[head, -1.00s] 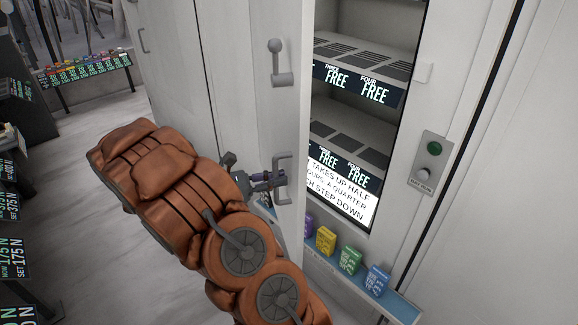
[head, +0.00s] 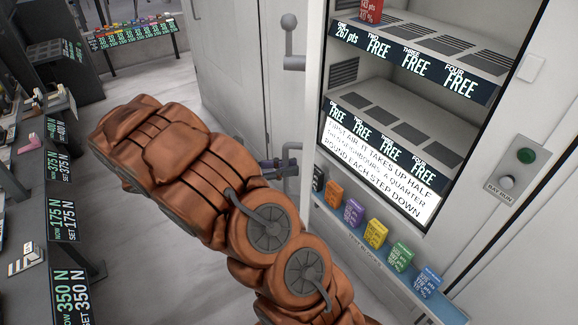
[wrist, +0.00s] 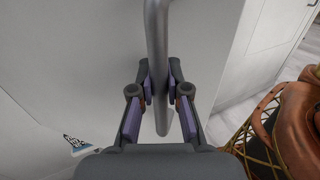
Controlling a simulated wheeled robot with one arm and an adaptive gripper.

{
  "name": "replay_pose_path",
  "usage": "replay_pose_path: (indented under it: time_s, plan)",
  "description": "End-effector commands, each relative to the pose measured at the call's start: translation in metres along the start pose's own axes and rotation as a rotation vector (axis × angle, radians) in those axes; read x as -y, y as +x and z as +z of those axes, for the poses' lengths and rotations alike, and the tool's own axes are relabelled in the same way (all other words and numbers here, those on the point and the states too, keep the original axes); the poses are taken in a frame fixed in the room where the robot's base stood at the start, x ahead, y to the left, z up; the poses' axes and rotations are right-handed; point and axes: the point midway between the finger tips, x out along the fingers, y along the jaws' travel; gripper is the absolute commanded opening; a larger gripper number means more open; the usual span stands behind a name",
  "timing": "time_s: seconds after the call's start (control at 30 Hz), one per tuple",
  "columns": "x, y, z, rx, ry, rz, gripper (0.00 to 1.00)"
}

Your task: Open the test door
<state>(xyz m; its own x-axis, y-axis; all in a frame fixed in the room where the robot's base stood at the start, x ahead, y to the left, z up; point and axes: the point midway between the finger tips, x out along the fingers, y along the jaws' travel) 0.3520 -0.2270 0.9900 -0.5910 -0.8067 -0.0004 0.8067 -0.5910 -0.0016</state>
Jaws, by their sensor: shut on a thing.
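The pale grey test door (head: 296,115) stands swung open, seen nearly edge-on at the left of the lit test cabinet (head: 385,110). A grey bar handle (wrist: 157,35) is on its face. My gripper (wrist: 159,85) is shut around this bar, with a purple-padded finger on each side. In the head view my gripper (head: 280,164) is small and partly hidden behind my brown padded arm. A grey ball-ended lever (head: 290,40) sits higher on the door. The cabinet's shelves show lit labels, several reading FREE, and a red box (head: 369,10) on the upper shelf.
A ledge (head: 440,305) below the opening carries several small coloured boxes, including a yellow one (head: 376,233). A panel with a green button (head: 525,156) is at the right. Dark counters with force displays (head: 62,220) line the left. Grey floor between is clear.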

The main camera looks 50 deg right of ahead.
Motion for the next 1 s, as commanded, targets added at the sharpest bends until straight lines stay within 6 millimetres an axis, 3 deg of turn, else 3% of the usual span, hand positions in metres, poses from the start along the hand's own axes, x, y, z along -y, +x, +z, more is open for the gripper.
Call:
replay_pose_path:
  time_s: [0.07,0.1,0.33,0.73,1.0]
  plan:
    - [0.001,0.0,-0.001,-0.001,-0.001,-0.001,0.0]
    - [0.001,0.0,-0.001,-0.001,-0.001,-0.001,0.19]
    - [0.0,0.001,0.0,0.0,-0.001,-0.003,0.41]
    - [-0.001,-0.005,0.0,0.0,0.0,-0.004,0.41]
    - [-0.002,-0.048,-0.001,-0.001,0.0,0.0,0.41]
